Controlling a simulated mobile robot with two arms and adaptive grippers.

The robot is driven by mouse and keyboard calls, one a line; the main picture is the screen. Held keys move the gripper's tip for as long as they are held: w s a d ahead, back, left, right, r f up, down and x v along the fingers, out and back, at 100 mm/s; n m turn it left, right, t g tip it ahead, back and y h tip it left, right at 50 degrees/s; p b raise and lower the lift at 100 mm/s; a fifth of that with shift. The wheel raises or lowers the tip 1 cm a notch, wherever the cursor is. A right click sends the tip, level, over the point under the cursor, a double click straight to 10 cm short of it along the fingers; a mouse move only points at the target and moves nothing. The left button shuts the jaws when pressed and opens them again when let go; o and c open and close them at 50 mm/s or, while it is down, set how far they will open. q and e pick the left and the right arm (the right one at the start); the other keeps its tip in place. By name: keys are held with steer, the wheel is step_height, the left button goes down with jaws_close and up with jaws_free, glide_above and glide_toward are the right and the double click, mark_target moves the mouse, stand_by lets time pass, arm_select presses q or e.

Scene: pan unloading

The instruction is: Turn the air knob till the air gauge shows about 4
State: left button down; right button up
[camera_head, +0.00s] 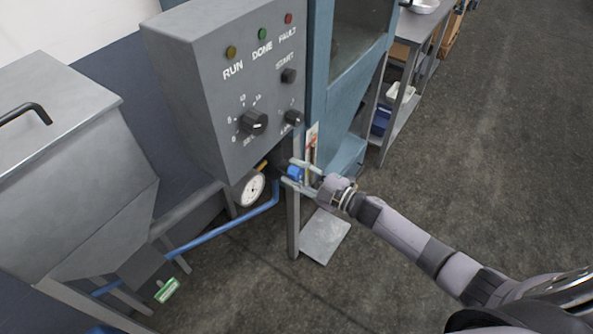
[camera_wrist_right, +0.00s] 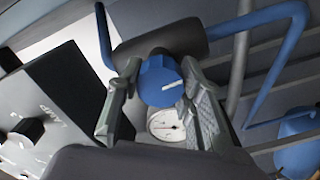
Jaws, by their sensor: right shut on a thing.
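The blue air knob (camera_head: 294,173) is below the grey control box, at the end of the blue pipe. My right gripper (camera_head: 291,174) is shut on it, with one finger on each side. In the right wrist view the knob (camera_wrist_right: 160,82) sits between the two fingers and shows a white mark on its face. The white round air gauge (camera_head: 251,189) hangs just left of the knob in the head view. In the right wrist view the gauge (camera_wrist_right: 168,126) is partly hidden by the knob and finger; its reading is too small to tell. My left gripper is not in view.
The grey control box (camera_head: 205,110) with lamps and black knobs stands above and left of my gripper. A blue cabinet frame (camera_head: 345,100) rises behind it. A blue pipe (camera_head: 225,228) runs low to the left. Open floor (camera_head: 470,150) lies to the right.

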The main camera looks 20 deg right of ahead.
steer(key=shift+m, duration=0.5)
steer(key=o, duration=1.2)
steer(key=shift+c, duration=0.2)
steer(key=v, duration=1.2)
